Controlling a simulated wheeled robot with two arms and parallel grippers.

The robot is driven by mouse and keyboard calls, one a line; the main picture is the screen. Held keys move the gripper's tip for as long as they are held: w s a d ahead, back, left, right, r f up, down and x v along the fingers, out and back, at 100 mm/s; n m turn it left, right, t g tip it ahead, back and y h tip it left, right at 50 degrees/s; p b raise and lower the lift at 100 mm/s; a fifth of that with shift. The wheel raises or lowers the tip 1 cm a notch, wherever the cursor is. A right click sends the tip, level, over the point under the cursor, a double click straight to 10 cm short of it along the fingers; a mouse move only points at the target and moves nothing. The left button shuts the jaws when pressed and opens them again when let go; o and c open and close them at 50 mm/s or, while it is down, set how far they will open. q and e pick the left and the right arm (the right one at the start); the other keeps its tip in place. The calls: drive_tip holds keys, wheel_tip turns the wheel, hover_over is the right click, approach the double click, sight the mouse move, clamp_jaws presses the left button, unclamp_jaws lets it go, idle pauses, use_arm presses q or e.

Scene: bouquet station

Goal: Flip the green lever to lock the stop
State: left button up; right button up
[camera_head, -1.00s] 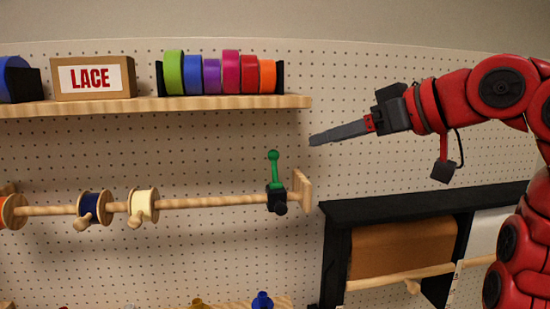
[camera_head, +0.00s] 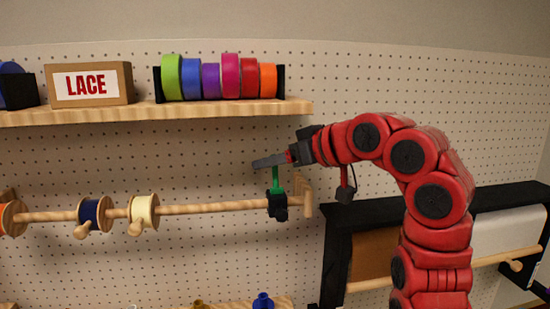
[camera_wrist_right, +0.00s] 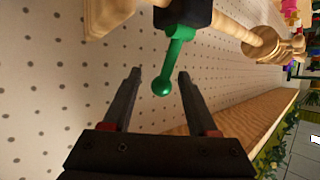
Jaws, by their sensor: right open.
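The green lever (camera_head: 275,179) stands upright on a black stop (camera_head: 278,205) near the right end of the wooden rod (camera_head: 225,207). My right gripper (camera_head: 258,163) is at the lever's top and hides its ball in the head view. In the right wrist view the gripper (camera_wrist_right: 158,75) is open, and the green lever's ball end (camera_wrist_right: 162,88) shows between its two fingers, with a gap on each side. The black stop (camera_wrist_right: 184,14) is at the top of that view. My left gripper is not in view.
Spools, one dark blue (camera_head: 92,213) and one cream (camera_head: 143,212), hang on the rod to the left. A wooden shelf (camera_head: 200,110) with ribbon rolls and a LACE box (camera_head: 92,84) is above. A black-framed paper rack (camera_head: 335,255) stands lower right.

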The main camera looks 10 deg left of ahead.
drive_tip(key=shift+s+r, duration=0.1)
drive_tip(key=shift+s, duration=0.1)
drive_tip(key=shift+c, duration=1.4)
clamp_jaws()
